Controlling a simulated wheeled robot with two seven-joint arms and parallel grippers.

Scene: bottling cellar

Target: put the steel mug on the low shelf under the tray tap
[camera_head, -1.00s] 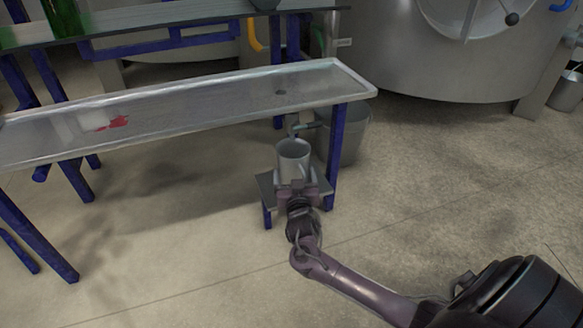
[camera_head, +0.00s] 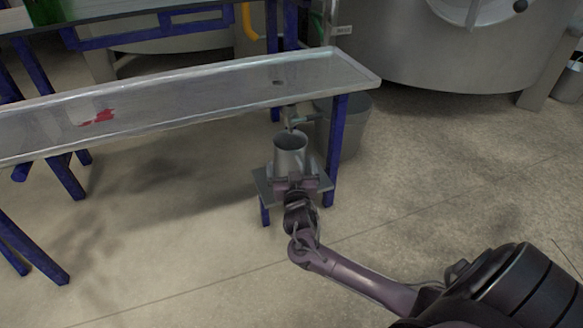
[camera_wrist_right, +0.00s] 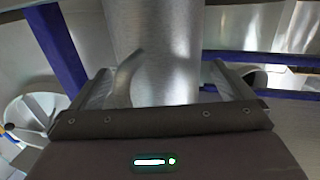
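The steel mug (camera_head: 290,157) is upright over the low shelf (camera_head: 262,184), below the tray tap (camera_head: 292,121). It appears to stand on the shelf, but its foot is partly hidden by my gripper. My right gripper (camera_head: 294,183) is at the near side of the mug, low down. In the right wrist view the mug (camera_wrist_right: 165,60) is between the fingers (camera_wrist_right: 160,85), its handle toward the left finger. A narrow gap shows beside the right finger, so the gripper looks open around the mug. My left gripper is out of view.
The long steel tray (camera_head: 200,95) on blue legs runs above and behind the shelf, with a red patch on it. A grey bucket (camera_head: 352,130) stands behind the right leg. A large steel tank (camera_head: 420,60) is behind. The floor at right is clear.

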